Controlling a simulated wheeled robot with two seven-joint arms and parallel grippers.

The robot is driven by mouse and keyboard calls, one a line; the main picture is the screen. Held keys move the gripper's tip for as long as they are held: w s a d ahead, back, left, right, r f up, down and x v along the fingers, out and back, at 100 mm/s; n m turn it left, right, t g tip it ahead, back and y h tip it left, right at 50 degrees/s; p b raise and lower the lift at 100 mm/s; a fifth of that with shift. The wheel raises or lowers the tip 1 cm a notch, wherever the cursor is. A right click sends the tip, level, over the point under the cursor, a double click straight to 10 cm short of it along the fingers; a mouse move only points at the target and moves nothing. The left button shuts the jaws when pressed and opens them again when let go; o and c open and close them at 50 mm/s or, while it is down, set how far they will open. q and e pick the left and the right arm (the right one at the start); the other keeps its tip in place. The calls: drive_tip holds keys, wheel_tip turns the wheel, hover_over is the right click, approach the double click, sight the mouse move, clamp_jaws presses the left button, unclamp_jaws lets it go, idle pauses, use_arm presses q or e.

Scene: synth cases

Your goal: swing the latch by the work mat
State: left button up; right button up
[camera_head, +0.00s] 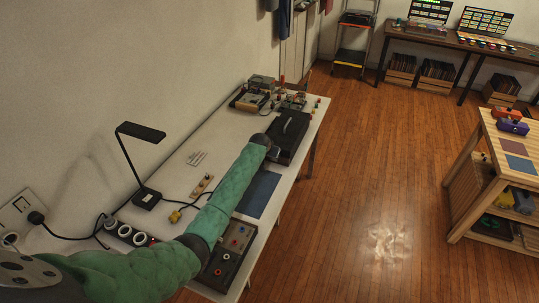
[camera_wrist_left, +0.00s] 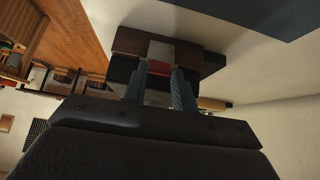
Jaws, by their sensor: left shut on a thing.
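My left arm, in a green sleeve, reaches across the white table in the head view. Its gripper (camera_head: 271,151) is at the near end of a dark case (camera_head: 292,128), just beyond the blue work mat (camera_head: 259,194). In the left wrist view, my left gripper (camera_wrist_left: 160,67) has both fingers close around a small red part, which I take to be the latch (camera_wrist_left: 159,69). A grey strip (camera_wrist_left: 161,50) and a dark brown body lie behind it. The arm and gripper hide the latch in the head view. My right gripper is not in view.
A black lamp (camera_head: 146,197), a dark panel with knobs (camera_head: 232,250) and a small strip with a yellow plug (camera_head: 175,216) are on the table. Several devices crowd its far end (camera_head: 262,92). A wooden shelf (camera_head: 480,180) stands right, across open floor.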

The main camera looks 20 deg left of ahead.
use_arm(q)
drive_tip(key=shift+w+r+g, duration=0.25)
drive_tip(key=shift+w+g, duration=0.45)
drive_tip(key=shift+g, duration=0.25)
drive_tip(key=shift+w+r+g, duration=0.2)
drive_tip(key=shift+w+g, duration=0.5)
drive_tip(key=shift+g, duration=0.25)
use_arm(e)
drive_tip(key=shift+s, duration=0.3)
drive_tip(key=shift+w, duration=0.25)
use_arm(q)
drive_tip(key=o, duration=0.9)
drive_tip(key=shift+c, duration=0.2)
drive_tip(key=shift+o, duration=0.7)
drive_tip(key=shift+w, duration=0.1)
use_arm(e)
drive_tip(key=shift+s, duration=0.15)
